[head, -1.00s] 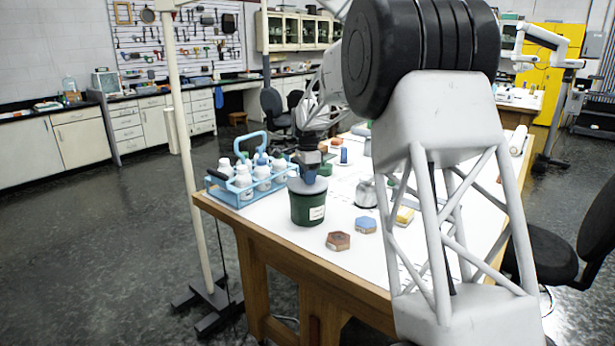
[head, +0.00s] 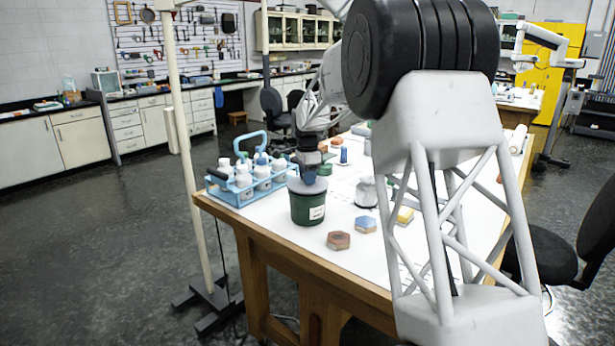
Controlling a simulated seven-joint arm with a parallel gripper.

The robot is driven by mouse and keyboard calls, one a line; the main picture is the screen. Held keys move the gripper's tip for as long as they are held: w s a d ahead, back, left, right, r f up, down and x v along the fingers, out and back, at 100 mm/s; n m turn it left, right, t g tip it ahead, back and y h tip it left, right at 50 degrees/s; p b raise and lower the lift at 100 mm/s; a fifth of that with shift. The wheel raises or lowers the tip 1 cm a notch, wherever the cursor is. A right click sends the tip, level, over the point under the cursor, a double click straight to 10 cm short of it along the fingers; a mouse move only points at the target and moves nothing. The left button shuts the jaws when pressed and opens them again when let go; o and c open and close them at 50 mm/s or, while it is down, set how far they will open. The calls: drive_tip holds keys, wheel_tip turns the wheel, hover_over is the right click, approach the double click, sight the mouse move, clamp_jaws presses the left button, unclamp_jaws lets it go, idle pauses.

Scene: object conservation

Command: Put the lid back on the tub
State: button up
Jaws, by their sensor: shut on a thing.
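A dark green tub (head: 307,209) with a white label stands upright near the left front corner of the table. A grey lid (head: 307,187) lies across the tub's mouth and looks about level. I cannot tell from here whether it is fully seated. My gripper (head: 309,176) is directly above the tub, pointing down, shut on the lid's blue knob. The fingertips are small and partly merge with the knob. The inside of the tub is hidden by the lid.
A blue bottle carrier (head: 238,194) with several white bottles stands close left of the tub. Brown (head: 339,240) and blue (head: 365,224) hexagonal blocks lie to the right, with a grey-white pot (head: 366,192) behind. The table's wooden edge (head: 290,256) is near the tub.

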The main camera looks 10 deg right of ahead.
idle(0.8)
drive_tip(key=o, duration=1.5)
drive_tip(key=shift+r, duration=0.2)
drive_tip(key=shift+r, duration=2.8)
clamp_jaws()
drive_tip(key=shift+f, duration=2.05)
